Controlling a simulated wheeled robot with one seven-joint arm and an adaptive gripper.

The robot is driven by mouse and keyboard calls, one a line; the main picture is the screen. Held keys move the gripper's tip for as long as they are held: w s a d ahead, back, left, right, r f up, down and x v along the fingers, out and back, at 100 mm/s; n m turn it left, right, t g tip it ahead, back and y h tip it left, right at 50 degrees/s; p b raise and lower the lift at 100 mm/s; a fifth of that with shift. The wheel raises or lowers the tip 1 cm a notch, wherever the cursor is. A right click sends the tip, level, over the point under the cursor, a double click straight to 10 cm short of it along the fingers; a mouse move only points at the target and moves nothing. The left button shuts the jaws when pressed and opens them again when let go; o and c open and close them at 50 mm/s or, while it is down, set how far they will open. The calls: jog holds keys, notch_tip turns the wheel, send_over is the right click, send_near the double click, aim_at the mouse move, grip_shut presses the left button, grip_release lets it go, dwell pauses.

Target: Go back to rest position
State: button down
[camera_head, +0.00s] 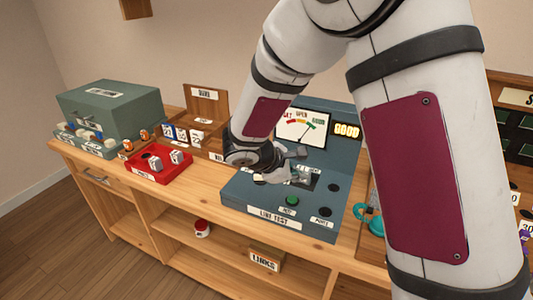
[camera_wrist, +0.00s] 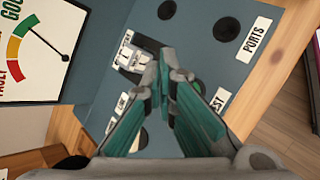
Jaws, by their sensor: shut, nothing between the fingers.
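My gripper (camera_wrist: 168,65) is shut and empty in the wrist view, its teal fingers meeting above the blue-grey line test box. In the head view my gripper (camera_head: 285,165) is over the box's left-middle top. The line test box (camera_head: 262,224) stands on the wooden bench with a green button (camera_head: 292,200) on it. A small pale block-like part (camera_wrist: 132,56) sits in the panel just beyond my fingertips; I cannot tell if they touch it. The box's gauge (camera_head: 300,127) has its needle toward the green side, beside a lit GOOD sign (camera_head: 346,130).
A red tray (camera_head: 150,178) with small blocks and a grey-green chest (camera_head: 110,105) stand on the left of the bench (camera_head: 205,199). A teal item (camera_head: 375,224) lies right of the box. A red-and-white object (camera_head: 202,228) and a LINKS box (camera_head: 265,258) are on the lower shelf.

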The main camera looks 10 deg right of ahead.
jog(key=s+d+r+m+g+y, duration=0.1)
jog(key=s+d+r+m, duration=0.25)
jog(key=s+r, duration=0.3)
jog(key=s+d+r+m+g, duration=0.1)
jog(key=s+d+r+m, duration=0.1)
jog(key=s+r+m, duration=0.35)
jog(key=s+a+r+m+y+p, duration=0.1)
jog(key=s+a+r+m+y, duration=0.1)
jog(key=s, duration=0.7)
jog(key=s+a+r+m+t+y+p, duration=0.1)
jog(key=s+a+r+m+y, duration=0.2)
jog(key=s, duration=0.7)
jog(key=shift+s+a+r+m+t+y, duration=0.25)
jog(key=shift+r+m+y, duration=0.3)
jog(key=shift+y, duration=0.45)
